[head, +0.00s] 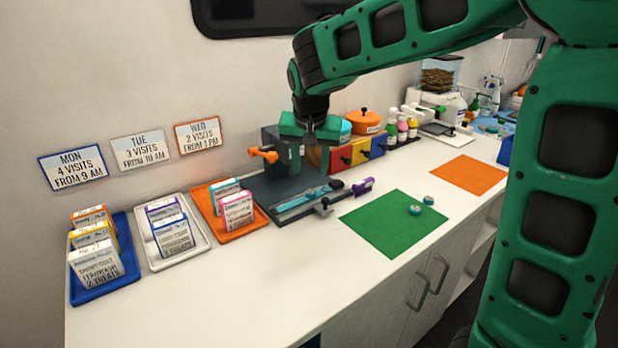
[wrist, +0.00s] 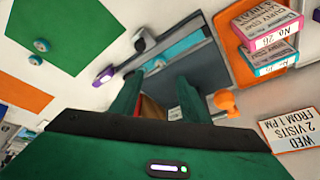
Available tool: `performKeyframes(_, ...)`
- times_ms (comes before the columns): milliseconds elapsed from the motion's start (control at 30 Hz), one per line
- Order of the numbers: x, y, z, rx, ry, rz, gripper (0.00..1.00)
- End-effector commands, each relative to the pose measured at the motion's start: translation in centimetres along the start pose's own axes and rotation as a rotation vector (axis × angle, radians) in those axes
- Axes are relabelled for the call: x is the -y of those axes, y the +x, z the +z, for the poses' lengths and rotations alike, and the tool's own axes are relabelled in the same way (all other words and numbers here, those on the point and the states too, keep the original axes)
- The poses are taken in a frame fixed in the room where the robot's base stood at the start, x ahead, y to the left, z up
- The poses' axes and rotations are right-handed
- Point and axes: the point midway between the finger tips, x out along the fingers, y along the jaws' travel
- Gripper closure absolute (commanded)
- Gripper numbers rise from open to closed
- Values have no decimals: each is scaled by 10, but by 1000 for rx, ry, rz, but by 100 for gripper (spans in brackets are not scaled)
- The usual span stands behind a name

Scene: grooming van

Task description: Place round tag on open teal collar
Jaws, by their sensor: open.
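The open teal collar (head: 308,195) lies stretched along a dark grey fixture board; part of it shows in the wrist view (wrist: 186,46). Two small round teal pieces, which look like the round tags, rest on the green mat (head: 385,232): one nearer (head: 415,210) and one farther (head: 428,200). They also show at the upper left of the wrist view (wrist: 41,45). My gripper (head: 310,138) is open and empty, held above the back of the board, beside the grey block with the orange knob. It is apart from collar and tags. Any marking on the tags is too small to read.
A purple item (head: 363,186) lies between board and mat. The orange knob (head: 264,154) and coloured drawers (head: 355,152) stand close to my gripper. Trays of cards (head: 103,275) fill the left. An orange mat (head: 468,175) lies bare at right. The counter's front is clear.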

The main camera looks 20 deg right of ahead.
Motion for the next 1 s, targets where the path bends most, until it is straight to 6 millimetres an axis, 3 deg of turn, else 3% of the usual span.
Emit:
performKeyframes(200, 0, -18, 0, -1, 1, -1, 58)
performKeyframes(367, 0, -19, 0, 0, 1, 0, 58)
performKeyframes(467, -11, -19, 1, 7, 4, 7, 58)
performKeyframes(567, -47, -19, 5, 31, 16, 28, 58)
performKeyframes(667, -107, -21, 20, 80, 30, 58, 58)
performKeyframes(800, -195, -27, 64, 169, 49, 91, 58)
performKeyframes(900, -246, -32, 105, 234, 62, 99, 58)
performKeyframes(1000, -284, -38, 149, 294, 73, 96, 58)
